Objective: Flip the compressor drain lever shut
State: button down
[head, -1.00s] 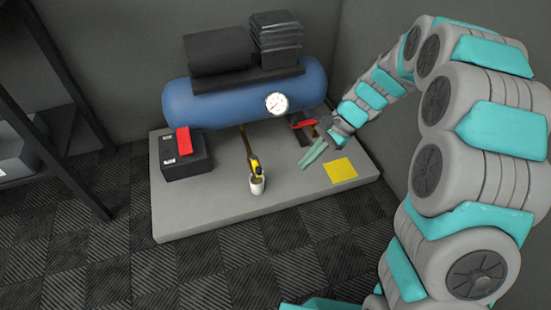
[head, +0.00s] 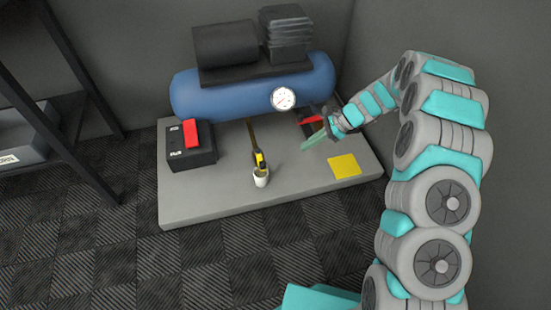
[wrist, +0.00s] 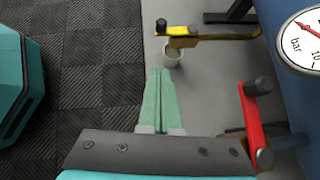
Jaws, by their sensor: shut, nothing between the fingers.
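A yellow lever (head: 260,160) with dark ends sits on a brass pipe (head: 252,134) that runs out from the blue compressor tank (head: 235,97). A white cup (head: 261,179) stands under the pipe's end. The lever also shows in the wrist view (wrist: 184,42), roughly in line with the pipe. A second lever, red (wrist: 250,118), is at the right in the wrist view and partly visible in the head view (head: 311,119). My gripper (head: 306,145) is shut and empty. It is right of the yellow lever in the head view, apart from both levers. Its pale green fingertips (wrist: 160,73) point toward the cup.
A black box (head: 191,155) with a red switch (head: 190,134) stands at the left of the grey plinth (head: 222,208). A yellow square (head: 345,167) lies at its right. A dial gauge (head: 283,98) is on the tank. The plinth's front is mostly clear.

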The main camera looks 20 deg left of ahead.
send_near(260, 157)
jog(key=s+d+f, duration=0.3)
jog(key=s+f, duration=0.1)
jog(key=shift+s+a+r, duration=0.1)
jog(key=shift+s+a, duration=0.1)
jog(key=shift+a, duration=0.4)
jog(key=shift+s+a+r, duration=0.1)
jog(key=shift+s+a, duration=0.05)
jog(key=shift+a, duration=0.45)
jog(key=shift+s+a+r, duration=0.1)
jog(key=shift+s+a, duration=0.1)
jog(key=shift+a, duration=0.4)
